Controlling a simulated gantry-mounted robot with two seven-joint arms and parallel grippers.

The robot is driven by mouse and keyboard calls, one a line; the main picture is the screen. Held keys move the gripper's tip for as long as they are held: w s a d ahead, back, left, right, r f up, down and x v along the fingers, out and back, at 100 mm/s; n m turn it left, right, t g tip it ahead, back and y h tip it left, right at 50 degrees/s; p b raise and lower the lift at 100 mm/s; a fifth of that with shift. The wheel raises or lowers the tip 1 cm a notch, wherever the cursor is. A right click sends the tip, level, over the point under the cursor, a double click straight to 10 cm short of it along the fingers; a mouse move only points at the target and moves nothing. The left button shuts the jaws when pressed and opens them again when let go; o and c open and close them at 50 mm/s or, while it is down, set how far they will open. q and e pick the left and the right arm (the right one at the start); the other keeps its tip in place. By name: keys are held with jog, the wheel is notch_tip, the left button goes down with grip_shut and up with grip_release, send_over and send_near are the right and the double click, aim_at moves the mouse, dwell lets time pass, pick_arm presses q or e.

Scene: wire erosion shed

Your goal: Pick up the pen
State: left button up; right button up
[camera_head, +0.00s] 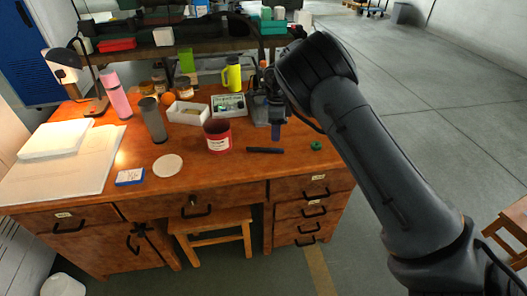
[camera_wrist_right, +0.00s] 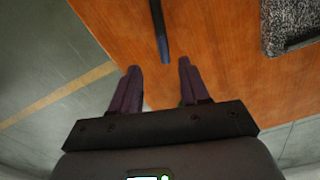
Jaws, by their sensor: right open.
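The pen is a slim dark bar (camera_head: 265,150) lying flat on the wooden desk, near its front right part. In the right wrist view the pen (camera_wrist_right: 160,32) runs from the top edge down toward the gap between my fingers. My right gripper (camera_head: 276,131) hangs over the desk just behind and right of the pen in the head view. Its two dark fingers (camera_wrist_right: 159,68) are apart with nothing between them, and the pen's near end lies just beyond the fingertips. My left gripper is not in view.
A grey speckled block (camera_wrist_right: 285,22) is at the wrist view's upper right. A white tray (camera_head: 188,119) and bottles stand further back. The desk's front edge is close.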

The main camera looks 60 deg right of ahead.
aim_at(276, 149)
notch_tip(276, 149, down, 3)
jog(key=shift+s+r+b, duration=0.1)
jog(key=shift+r+b, duration=0.05)
jog(key=shift+b, duration=0.2)
jog(key=f+b, duration=0.2)
jog(key=f, duration=0.1)
jog(key=f+b, duration=0.1)
jog(key=shift+d+f, duration=0.2)
jog(key=shift+d, duration=0.05)
jog(key=shift+f, duration=0.35)
jog(key=shift+c, duration=1)
grip_shut()
